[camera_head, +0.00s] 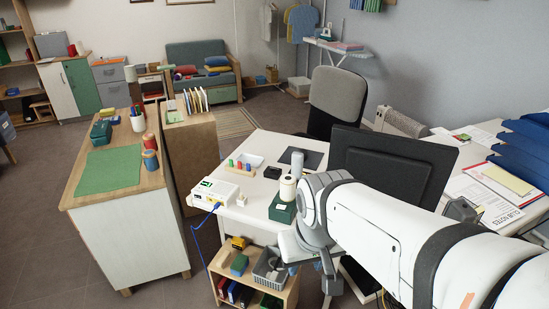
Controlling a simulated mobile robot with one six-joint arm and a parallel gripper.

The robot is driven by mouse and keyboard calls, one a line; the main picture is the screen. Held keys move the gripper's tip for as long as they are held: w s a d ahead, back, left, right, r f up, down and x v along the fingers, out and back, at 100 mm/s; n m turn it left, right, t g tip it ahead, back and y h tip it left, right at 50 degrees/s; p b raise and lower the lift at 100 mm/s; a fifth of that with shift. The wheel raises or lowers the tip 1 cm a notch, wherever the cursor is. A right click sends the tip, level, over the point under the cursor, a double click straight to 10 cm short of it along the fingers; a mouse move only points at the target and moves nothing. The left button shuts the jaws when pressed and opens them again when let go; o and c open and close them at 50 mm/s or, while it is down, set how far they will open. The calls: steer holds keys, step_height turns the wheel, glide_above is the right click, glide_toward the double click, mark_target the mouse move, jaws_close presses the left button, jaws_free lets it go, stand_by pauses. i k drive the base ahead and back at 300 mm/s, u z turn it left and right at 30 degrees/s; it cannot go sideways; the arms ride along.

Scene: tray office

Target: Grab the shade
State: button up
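No thing is plainly a lamp shade. A small cream cylinder (287,188) stands upright on a dark green box (282,209) at the front of the white desk (262,226); it could be the shade, but I cannot tell. A pale lamp-like head (130,73) shows far back on the left, too small to be sure of. My arm reaches in from the lower right, and its wrist is just right of the green box. My gripper (328,282) hangs low by the desk's front edge, mostly hidden by my wrist. Its fingers are not clear, and I see nothing held.
A black monitor (392,165) stands behind my arm. A white device (213,193) with a blue cable sits at the desk's left corner. A low wooden shelf (285,293) holds a grey basket (270,268) under the desk front.

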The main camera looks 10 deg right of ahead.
mark_target(287, 182)
steer(key=i, duration=1)
steer(key=z, duration=0.05)
